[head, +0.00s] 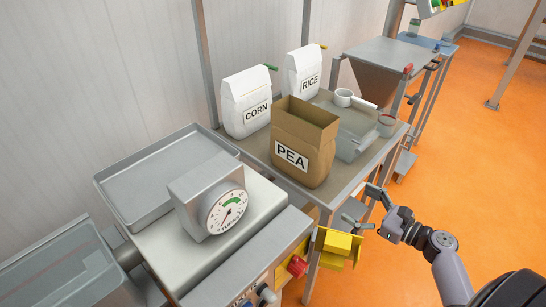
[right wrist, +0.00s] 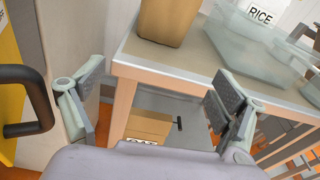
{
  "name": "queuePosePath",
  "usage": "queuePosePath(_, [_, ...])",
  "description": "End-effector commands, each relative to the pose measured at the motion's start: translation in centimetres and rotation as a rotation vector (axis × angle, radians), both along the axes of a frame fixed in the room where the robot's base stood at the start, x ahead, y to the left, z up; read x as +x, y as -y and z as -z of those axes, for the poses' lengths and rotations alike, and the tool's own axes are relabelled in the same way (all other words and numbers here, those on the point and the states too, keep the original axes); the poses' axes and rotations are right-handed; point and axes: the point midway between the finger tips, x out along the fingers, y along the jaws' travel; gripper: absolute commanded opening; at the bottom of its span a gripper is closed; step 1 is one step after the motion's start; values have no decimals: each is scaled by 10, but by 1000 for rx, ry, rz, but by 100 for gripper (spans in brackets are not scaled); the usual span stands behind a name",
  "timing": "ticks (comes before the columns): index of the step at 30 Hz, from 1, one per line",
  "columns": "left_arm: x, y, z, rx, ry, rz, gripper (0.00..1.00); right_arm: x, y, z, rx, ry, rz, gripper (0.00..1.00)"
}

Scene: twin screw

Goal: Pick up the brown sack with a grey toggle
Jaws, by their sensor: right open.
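A brown sack (right wrist: 148,126) lies on the lower shelf under the table in the right wrist view. A dark grey toggle (right wrist: 178,123) sticks out at its right end, and its label is partly cut off by my wrist. An open-topped brown sack labelled PEA (head: 303,140) stands on the table, with no toggle visible; its lower part also shows in the right wrist view (right wrist: 168,20). My right gripper (head: 362,206) is open and empty by the table's front edge. In the right wrist view its fingers (right wrist: 155,97) are spread, with the lower sack beyond them. My left gripper is out of view.
The table (head: 256,146) also bears white CORN (head: 246,102) and RICE (head: 303,72) sacks, a clear bin (head: 352,145) and a white scoop (head: 345,98). A table leg (right wrist: 122,106) stands left of the lower sack. A yellow box (head: 338,242) is near my right gripper. Orange floor is free at right.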

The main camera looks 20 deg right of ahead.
Motion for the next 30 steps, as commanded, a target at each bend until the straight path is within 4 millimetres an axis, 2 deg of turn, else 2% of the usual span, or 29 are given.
queuePosePath(1, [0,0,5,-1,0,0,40,0,2,-15,44,31,-7,90])
queuePosePath(3, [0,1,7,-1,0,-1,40,0,3,-33,93,60,-14,90])
queuePosePath(6, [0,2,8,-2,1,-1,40,5,0,-42,120,76,-20,90])
queuePosePath(8, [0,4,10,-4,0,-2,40,13,-4,-43,122,77,-22,90])
queuePosePath(13, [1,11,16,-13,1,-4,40,48,-17,-43,118,78,-22,90])
queuePosePath(21, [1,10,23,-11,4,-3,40,97,-37,-42,118,76,-19,90])
queuePosePath(30, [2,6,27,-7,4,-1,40,120,-45,-43,117,74,-18,90])
